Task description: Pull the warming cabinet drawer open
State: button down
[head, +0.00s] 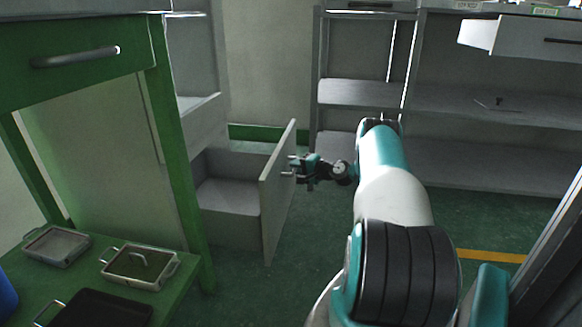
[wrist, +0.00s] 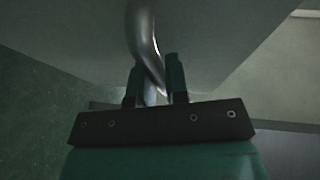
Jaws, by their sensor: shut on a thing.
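The warming cabinet drawer (head: 279,190) is a grey drawer low in the grey cabinet at the left of the head view. It stands pulled out, with its box interior showing behind the front panel. My gripper (head: 297,167) is at the outer face of that panel. In the wrist view, the gripper's fingers (wrist: 155,85) are closed around a shiny curved metal handle (wrist: 145,45) on the drawer front. The drawer front (wrist: 220,40) fills the upper part of the wrist view.
A green bench with a drawer (head: 75,70) stands at the left, with several metal trays (head: 140,266) on its lower shelf. Grey shelving (head: 480,160) is at the back right, with an open drawer (head: 530,38) above. Green floor (head: 310,240) lies clear before the drawer.

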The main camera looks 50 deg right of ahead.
jog(key=shift+s+d, duration=0.3)
jog(key=shift+s, duration=0.05)
jog(key=shift+w+a, duration=0.1)
jog(key=c, duration=1.1)
grip_release()
jog(key=shift+a, duration=0.2)
jog(key=shift+c, duration=0.2)
jog(key=s+r+p, duration=0.1)
jog(key=s+p, duration=0.2)
jog(key=s, duration=0.5)
jog(key=s+d+r+p, duration=0.1)
jog(key=s+p, duration=0.3)
jog(key=s, duration=0.5)
jog(key=shift+r, duration=0.55)
